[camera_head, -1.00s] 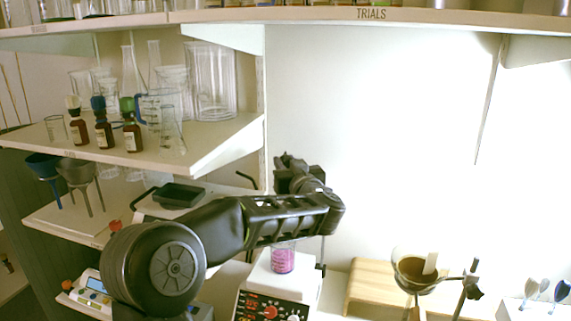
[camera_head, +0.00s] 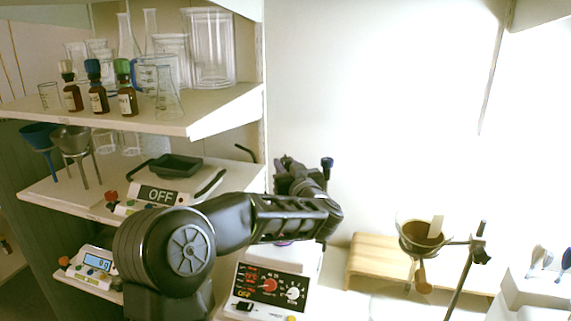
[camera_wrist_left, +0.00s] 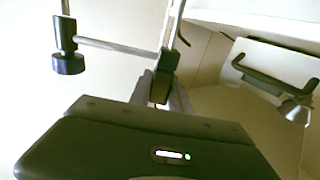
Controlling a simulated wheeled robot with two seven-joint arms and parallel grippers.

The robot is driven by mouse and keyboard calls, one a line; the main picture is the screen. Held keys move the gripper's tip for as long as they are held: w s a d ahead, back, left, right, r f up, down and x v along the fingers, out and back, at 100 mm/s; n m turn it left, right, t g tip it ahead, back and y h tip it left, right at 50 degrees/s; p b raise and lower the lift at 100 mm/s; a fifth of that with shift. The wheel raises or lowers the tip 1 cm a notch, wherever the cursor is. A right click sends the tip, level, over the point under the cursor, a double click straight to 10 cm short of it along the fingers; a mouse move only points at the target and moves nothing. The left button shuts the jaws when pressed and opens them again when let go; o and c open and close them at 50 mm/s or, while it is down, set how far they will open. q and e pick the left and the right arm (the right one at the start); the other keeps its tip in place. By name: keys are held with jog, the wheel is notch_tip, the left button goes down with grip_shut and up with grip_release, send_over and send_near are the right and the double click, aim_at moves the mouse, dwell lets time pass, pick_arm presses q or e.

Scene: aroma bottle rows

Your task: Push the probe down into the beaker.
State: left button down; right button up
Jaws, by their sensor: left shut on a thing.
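My left gripper (camera_head: 290,168) is above and behind the hotplate stirrer (camera_head: 272,285), mostly masked by my own forearm. A grey crossbar (camera_wrist_left: 115,47) runs from there to a stand post with a black knob (camera_wrist_left: 68,62). A pink sliver of the beaker (camera_head: 284,243) shows under my forearm; the rest is hidden, so the probe tip's depth cannot be seen. My right gripper is not in view.
Shelves at left hold glassware, three brown dropper bottles (camera_head: 98,100) and a balance (camera_head: 160,195) marked OFF. A second balance (camera_head: 95,262) is below. At right, a funnel (camera_head: 422,237) sits on a stand in front of a wooden block (camera_head: 375,262).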

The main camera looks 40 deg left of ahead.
pick_arm(q)
jog(key=c, duration=1.5)
grip_release()
jog(key=shift+f, duration=0.35)
jog(key=o, duration=0.3)
jog(key=shift+r, duration=0.15)
jog(key=b+v, duration=0.1)
jog(key=v, duration=0.6)
jog(key=shift+s+d, duration=0.25)
jog(key=shift+d, duration=0.05)
